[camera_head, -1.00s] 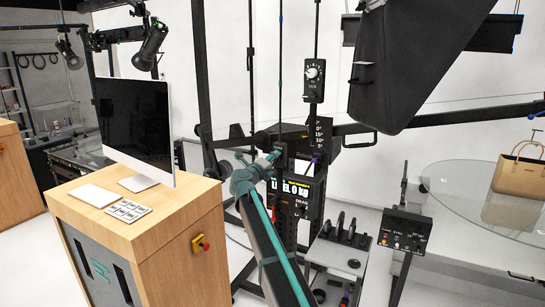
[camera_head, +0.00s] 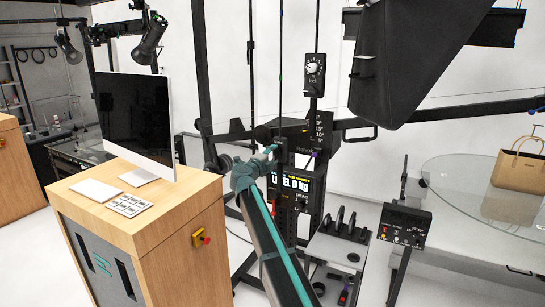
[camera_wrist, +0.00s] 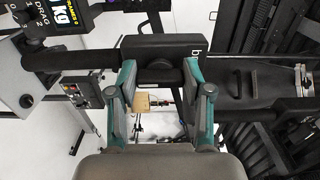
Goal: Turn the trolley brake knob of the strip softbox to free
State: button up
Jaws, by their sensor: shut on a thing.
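The strip softbox (camera_head: 425,65) is the large black box at the upper right of the head view. My gripper (camera_wrist: 160,75) has its teal fingers on either side of a round black knob (camera_wrist: 160,70) in the wrist view and is shut on it. The knob sits on a black block (camera_wrist: 185,45) with a white letter "b" at its right end; other lettering is hidden.
A horizontal black bar (camera_head: 455,111) crosses the right side. A wooden cabinet (camera_head: 150,215) with a monitor (camera_head: 135,112) stands left. A control box (camera_head: 404,224) and glass turntable (camera_head: 450,172) are right.

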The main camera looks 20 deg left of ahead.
jog(key=o, duration=1.2)
jog(key=shift+c, duration=0.2)
jog(key=shift+s, duration=0.1)
jog(key=s+a, duration=0.1)
jog(key=s, duration=1)
jog(key=shift+s, duration=0.4)
jog(key=shift+a, duration=0.1)
